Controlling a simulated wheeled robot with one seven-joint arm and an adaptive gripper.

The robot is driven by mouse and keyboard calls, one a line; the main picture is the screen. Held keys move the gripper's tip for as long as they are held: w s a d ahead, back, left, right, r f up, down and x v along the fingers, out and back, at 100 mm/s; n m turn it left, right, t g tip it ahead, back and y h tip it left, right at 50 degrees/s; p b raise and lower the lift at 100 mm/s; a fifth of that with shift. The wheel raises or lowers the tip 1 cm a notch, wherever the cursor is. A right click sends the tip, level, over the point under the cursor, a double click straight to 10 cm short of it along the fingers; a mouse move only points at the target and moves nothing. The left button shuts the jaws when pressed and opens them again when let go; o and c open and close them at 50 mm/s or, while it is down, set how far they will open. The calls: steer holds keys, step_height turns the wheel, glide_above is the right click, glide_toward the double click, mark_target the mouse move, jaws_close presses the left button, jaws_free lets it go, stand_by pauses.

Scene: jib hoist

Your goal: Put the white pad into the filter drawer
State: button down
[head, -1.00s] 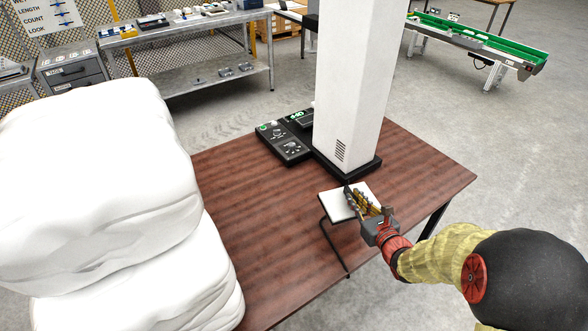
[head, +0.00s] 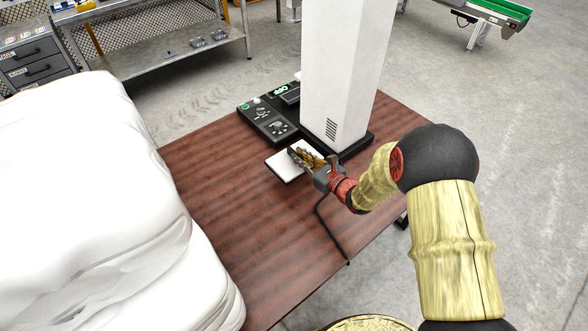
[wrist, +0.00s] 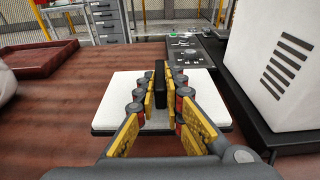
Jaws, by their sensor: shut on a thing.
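The white pad (head: 283,167) is a flat white square with a dark lower edge; it also shows in the wrist view (wrist: 112,88). A black upright tab (wrist: 159,82) stands at its middle. My gripper (head: 305,157) is shut on this tab, with the yellow fingers (wrist: 161,95) on either side of it. The pad is level, left of the white column's base; whether it touches the table cannot be told. I cannot make out a filter drawer in either view.
The white column (head: 340,75) stands on a black base beside the gripper, with a black control panel (head: 268,122) at its left. A black bent rod (head: 333,235) is at the table's near edge. White sacks (head: 90,190) block the left. A red-brown tray (wrist: 38,58) lies left.

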mark_target(295, 165)
steer(key=w+f, duration=0.1)
steer(key=f, duration=0.1)
steer(key=w+a+f+b, duration=0.1)
steer(key=w+f, duration=0.1)
steer(key=shift+a+f, duration=0.1)
steer(key=shift+f, duration=0.05)
steer(key=shift+w+a+f+b, duration=0.15)
steer(key=shift+f+b, duration=0.45)
steer(key=shift+f, duration=0.3)
steer(key=shift+w+d+f+b, duration=0.1)
steer(key=shift+f+b, duration=0.45)
steer(key=shift+f, duration=0.35)
steer(key=shift+f, duration=0.2)
steer(key=c, duration=1.9)
jaws_free()
steer(key=shift+r, duration=0.1)
